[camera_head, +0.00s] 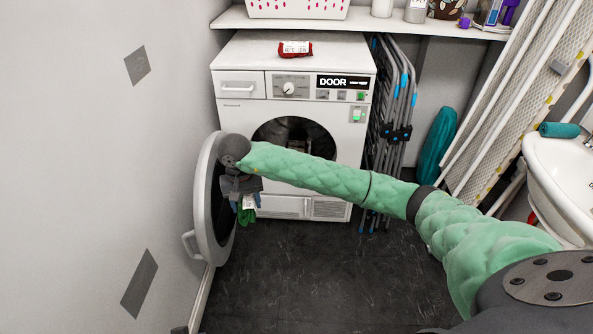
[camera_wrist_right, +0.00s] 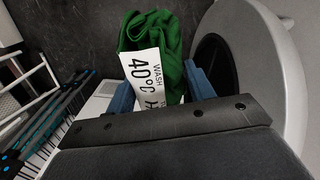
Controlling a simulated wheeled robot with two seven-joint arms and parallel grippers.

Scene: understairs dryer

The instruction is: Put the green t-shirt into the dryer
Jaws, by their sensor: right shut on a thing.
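The green t-shirt (camera_head: 246,216) is a crumpled bundle with a white label; in the right wrist view it (camera_wrist_right: 172,40) sits between the blue fingers, its label reading "WASH 40°C". My right gripper (camera_head: 245,200) is shut on it and holds it in front of the open door, above the floor. It also shows in the right wrist view (camera_wrist_right: 162,90). The dryer (camera_head: 236,120) is white, with its round door (camera_head: 207,200) swung wide open to the left. The dark drum opening (camera_head: 292,130) is partly hidden by my right arm. My left gripper is not in view.
A red folded cloth (camera_head: 295,49) with a label lies on top of the dryer. Folded grey racks (camera_head: 395,120) stand close at its right. A white basin (camera_head: 560,170) is at the right, a wall at the left. The dark floor (camera_head: 310,270) in front is clear.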

